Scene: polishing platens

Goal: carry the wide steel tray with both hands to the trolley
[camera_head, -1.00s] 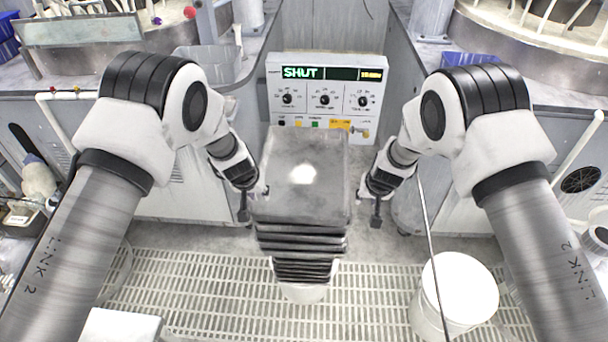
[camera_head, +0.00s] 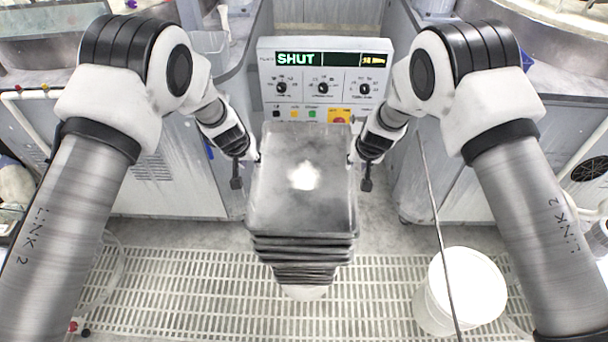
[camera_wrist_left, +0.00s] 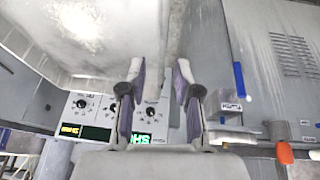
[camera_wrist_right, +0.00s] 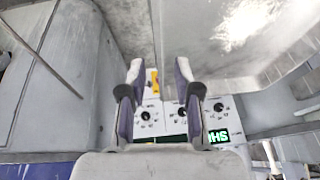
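A wide grey steel slab (camera_head: 280,205), which looks like the tray, lies level in the middle of the head view with a bright glare on top. It sits above a dark ribbed stack; I cannot tell whether the two are separate. My left gripper (camera_head: 247,170) is at its left side and my right gripper (camera_head: 359,170) at its right side, both toward the far end. In the left wrist view the slab (camera_wrist_left: 100,55) is beside parted fingers (camera_wrist_left: 159,75). In the right wrist view the slab (camera_wrist_right: 215,60) also shows beside parted fingers (camera_wrist_right: 158,72). Contact is unclear.
A control panel (camera_head: 325,75) reading SHUT stands just beyond the slab, with grey cabinets (camera_head: 160,185) on either side. A white bucket (camera_head: 467,285) stands on the floor grating (camera_head: 180,300) at the right, with a thin rod crossing before it. No trolley is clearly identifiable.

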